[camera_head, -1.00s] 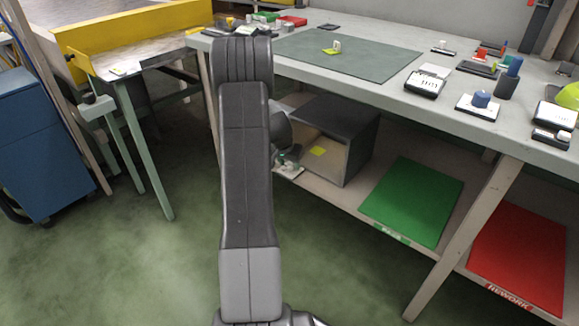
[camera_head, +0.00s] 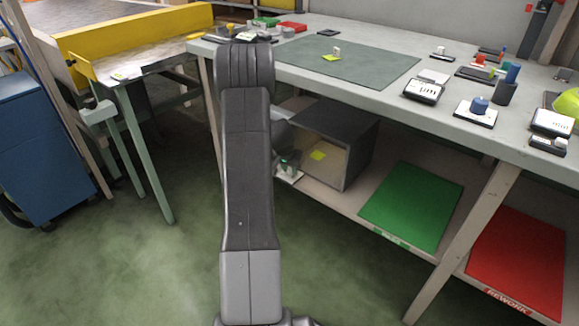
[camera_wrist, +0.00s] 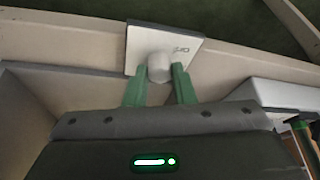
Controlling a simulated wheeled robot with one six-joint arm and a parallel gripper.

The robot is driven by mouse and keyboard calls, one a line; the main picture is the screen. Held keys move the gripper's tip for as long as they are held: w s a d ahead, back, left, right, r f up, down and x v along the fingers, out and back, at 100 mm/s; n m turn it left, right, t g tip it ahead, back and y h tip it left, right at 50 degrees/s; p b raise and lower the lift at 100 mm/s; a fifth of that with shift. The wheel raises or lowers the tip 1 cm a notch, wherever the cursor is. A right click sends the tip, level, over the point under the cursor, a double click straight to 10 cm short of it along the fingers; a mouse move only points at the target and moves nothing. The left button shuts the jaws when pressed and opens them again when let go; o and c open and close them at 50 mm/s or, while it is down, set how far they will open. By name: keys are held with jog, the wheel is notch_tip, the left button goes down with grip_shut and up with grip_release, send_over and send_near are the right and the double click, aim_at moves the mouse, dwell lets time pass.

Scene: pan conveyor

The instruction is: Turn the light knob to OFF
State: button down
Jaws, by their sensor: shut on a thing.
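The light knob (camera_wrist: 159,68) is a pale rounded knob on a white square plate (camera_wrist: 196,48). The plate is at the edge of a light wooden board in the wrist view. Dark lettering on the plate is partly visible but too small to read surely. My gripper (camera_wrist: 158,76) has its green fingers on both sides of the knob, shut on it. In the head view the plate (camera_head: 289,176) shows at the lower shelf's left end, beside the grey box. My gripper (camera_head: 287,162) is there too, mostly hidden behind my arm. The knob's pointing direction cannot be told.
The open-fronted grey box (camera_head: 357,140) stands on the lower shelf (camera_head: 345,203), close to my gripper. A green panel (camera_head: 412,205) and a red panel (camera_head: 518,260) lie farther right. The workbench top (camera_head: 400,35) is above, with several small items.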

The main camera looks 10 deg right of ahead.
jog(key=shift+d+r+n+t+y+p, duration=0.15)
jog(key=shift+n+t+y+p, duration=0.1)
jog(key=shift+n+p, duration=0.7)
jog(key=shift+a+r+n+t+y+p, duration=0.2)
jog(key=shift+n+p, duration=0.25)
jog(key=shift+p, duration=0.9)
jog(key=n, duration=0.1)
jog(key=n+y+p, duration=0.1)
jog(key=shift+d+f+n, duration=0.25)
jog(key=shift+f+n, duration=0.05)
jog(key=n+b, duration=0.1)
jog(key=n+y+b, duration=0.1)
jog(key=n, duration=0.1)
jog(key=n+b, duration=0.1)
jog(key=b, duration=0.1)
jog(key=shift+d+f+y, duration=0.15)
jog(key=shift+f+y, duration=0.15)
jog(key=shift+y, duration=0.05)
jog(key=shift+r+n+g+y+b, duration=0.15)
jog(key=shift+n+g+y+b, duration=0.2)
jog(key=shift+n+b, duration=0.7)
jog(key=shift+r+n+g+y+b, duration=0.1)
jog(key=shift+n+y+b, duration=0.45)
jog(key=shift+n, duration=0.8)
jog(key=c, duration=1.2)
grip_release()
jog(key=shift+r, duration=0.1)
